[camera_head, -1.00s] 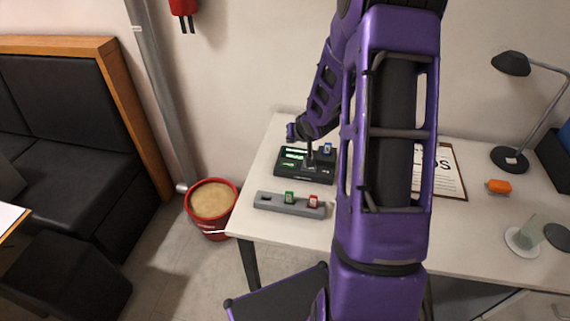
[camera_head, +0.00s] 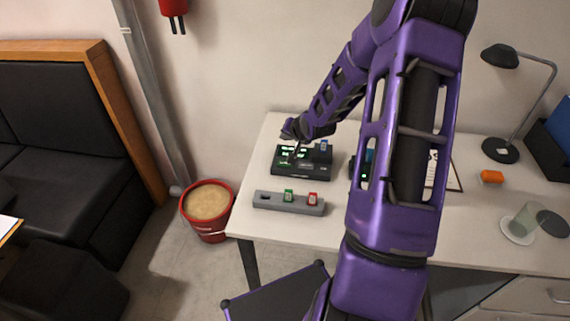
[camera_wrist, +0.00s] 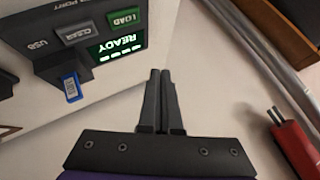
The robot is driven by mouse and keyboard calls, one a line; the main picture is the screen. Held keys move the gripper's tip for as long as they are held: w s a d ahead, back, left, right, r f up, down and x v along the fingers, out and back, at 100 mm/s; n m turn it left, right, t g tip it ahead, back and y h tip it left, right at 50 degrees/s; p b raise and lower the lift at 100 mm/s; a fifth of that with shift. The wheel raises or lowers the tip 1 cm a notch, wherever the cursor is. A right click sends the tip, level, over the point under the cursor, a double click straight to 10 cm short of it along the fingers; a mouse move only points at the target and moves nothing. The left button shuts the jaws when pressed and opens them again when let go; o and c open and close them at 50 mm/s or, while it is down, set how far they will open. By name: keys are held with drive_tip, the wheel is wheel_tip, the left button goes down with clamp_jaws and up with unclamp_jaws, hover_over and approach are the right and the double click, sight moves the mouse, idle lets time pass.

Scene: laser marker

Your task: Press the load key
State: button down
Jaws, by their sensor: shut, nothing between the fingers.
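The dark laser marker console (camera_head: 305,174) stands on the white table, its green lights lit. In the wrist view, the green load key (camera_wrist: 124,18) lies on the console's top beside the grey CLEAR key (camera_wrist: 76,33). A lit display reading READY (camera_wrist: 116,47) sits next to them, and a blue stick (camera_wrist: 71,87) is plugged in at the USB port. My gripper (camera_wrist: 159,73) is shut and empty, its fingertips below and right of the load key in the wrist view, apart from it in the picture. In the head view, my gripper (camera_head: 294,157) is over the console; contact cannot be told.
A grey rack (camera_head: 268,200) with a green stick (camera_head: 288,195) and a red stick (camera_head: 312,198) lies in front of the console. A red bucket (camera_head: 208,230) stands left of the table. A lamp (camera_head: 500,150), orange object (camera_head: 491,176) and glass (camera_head: 523,218) are at the right.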

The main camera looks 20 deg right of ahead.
sight(286, 165)
wheel_tip(286, 165, down, 8)
drive_tip(key=b, duration=0.6)
drive_tip(key=shift+f, duration=0.15)
drive_tip(key=shift+f, duration=0.1)
idle(1.5)
drive_tip(key=shift+f+b, duration=0.3)
drive_tip(key=shift+b, duration=0.15)
drive_tip(key=shift+f+b, duration=0.3)
drive_tip(key=shift+f, duration=0.1)
idle(0.4)
idle(0.4)
drive_tip(key=shift+r+p, duration=0.75)
drive_tip(key=shift+r, duration=0.05)
drive_tip(key=shift+r+p, duration=2.1)
drive_tip(key=shift+r, duration=0.4)
